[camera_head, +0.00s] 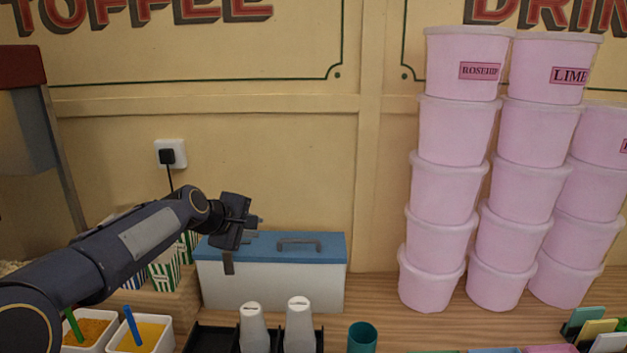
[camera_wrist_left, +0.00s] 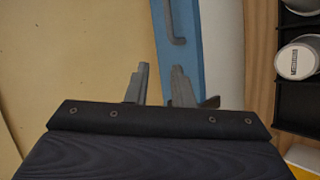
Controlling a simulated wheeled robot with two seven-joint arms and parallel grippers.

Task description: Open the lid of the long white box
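The long white box (camera_head: 270,289) stands on the wooden counter against the wall, its blue lid (camera_head: 330,246) lying closed on top. A grey handle (camera_head: 300,243) is on the right part of the lid; a second handle on the left part is partly hidden by my gripper. Contact cannot be told.
White cups (camera_head: 299,325) in a black tray and a teal cup (camera_head: 362,337) stand in front of the box. Tall stacks of pink tubs (camera_head: 433,235) stand to the right. Striped cartons (camera_head: 164,272) and tubs of orange and yellow filling (camera_head: 139,337) are to the left.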

